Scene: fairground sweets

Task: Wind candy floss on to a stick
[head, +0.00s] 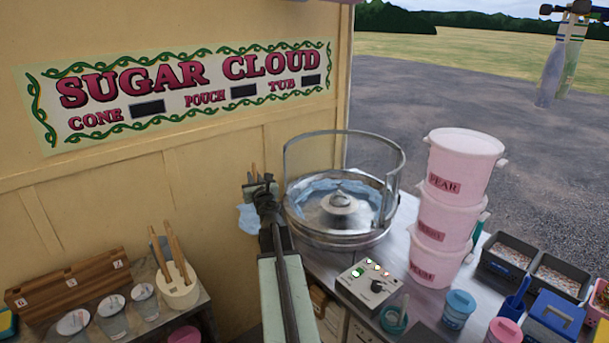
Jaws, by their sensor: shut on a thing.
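The candy floss machine (340,235) is a round metal bowl with a spinner head (341,199) in its middle and a clear guard around its back. Pale blue floss (322,187) lines the inside of the bowl. My gripper (262,188) is just left of the bowl, above its rim in the picture. It is shut on a thin wooden stick (254,172), whose tan end shows above the jaws. A pale blue patch (248,219) shows below the jaws, outside the bowl; I cannot tell whether it is floss on the stick.
A control box (369,284) with lit buttons stands before the machine. Stacked pink tubs (465,165) stand right of it. A holder (179,289) with wooden sticks and several clear cups (112,315) stand at the lower left. The yellow wall (100,215) is close behind my gripper.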

